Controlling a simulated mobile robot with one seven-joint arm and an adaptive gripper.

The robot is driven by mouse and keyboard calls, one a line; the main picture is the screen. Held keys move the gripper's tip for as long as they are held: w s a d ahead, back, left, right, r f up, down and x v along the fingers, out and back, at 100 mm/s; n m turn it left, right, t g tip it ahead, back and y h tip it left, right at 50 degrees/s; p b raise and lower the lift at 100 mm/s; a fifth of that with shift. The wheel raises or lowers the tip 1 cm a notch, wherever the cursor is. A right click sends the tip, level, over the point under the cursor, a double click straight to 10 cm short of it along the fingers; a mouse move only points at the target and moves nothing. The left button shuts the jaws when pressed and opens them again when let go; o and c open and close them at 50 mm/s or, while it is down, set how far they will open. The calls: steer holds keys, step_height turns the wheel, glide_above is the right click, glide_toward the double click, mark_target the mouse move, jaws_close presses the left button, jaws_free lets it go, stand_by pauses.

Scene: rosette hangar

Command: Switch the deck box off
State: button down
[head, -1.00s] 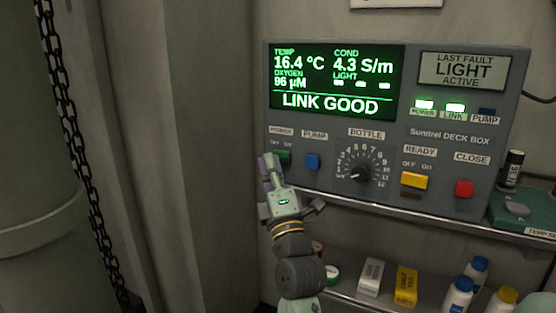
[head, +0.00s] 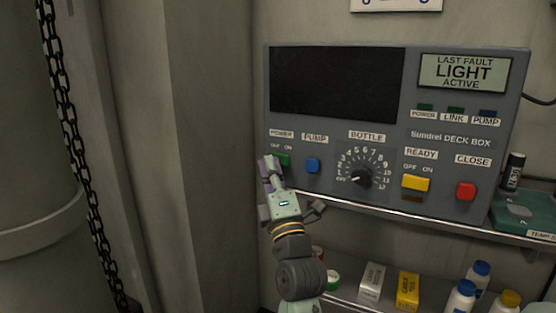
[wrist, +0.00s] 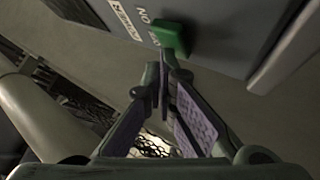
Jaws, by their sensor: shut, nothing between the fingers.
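The grey deck box (head: 388,197) stands on a metal shelf against the wall. Its main screen (head: 336,83) is black, and the POWER, LINK and PUMP lamps (head: 455,111) are dark. The small panel (head: 464,73) reads LAST FAULT LIGHT ACTIVE. The green power switch (head: 284,159) is at the box's lower left, under OFF and ON marks; it also shows in the wrist view (wrist: 172,38). My gripper (head: 268,163) is shut and empty, its fingertips (wrist: 163,68) right by the switch. I cannot tell whether they touch it.
A blue pump button (head: 312,165), a bottle dial (head: 361,178), a yellow switch (head: 415,183) and a red button (head: 465,191) line the box's front. Small boxes and bottles (head: 460,296) stand on the lower shelf. A chain (head: 85,170) hangs at left.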

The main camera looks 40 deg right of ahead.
steer(key=shift+s, duration=0.2)
steer(key=shift+s+a+b, duration=0.2)
steer(key=shift+a+b, duration=0.1)
steer(key=shift+b, duration=0.15)
steer(key=shift+a, duration=0.1)
steer(key=a, duration=0.1)
steer(key=s+a, duration=0.2)
steer(key=a, duration=0.1)
steer(key=shift+s+a+b, duration=0.1)
steer(key=shift+s+b, duration=0.15)
steer(key=shift+b, duration=0.15)
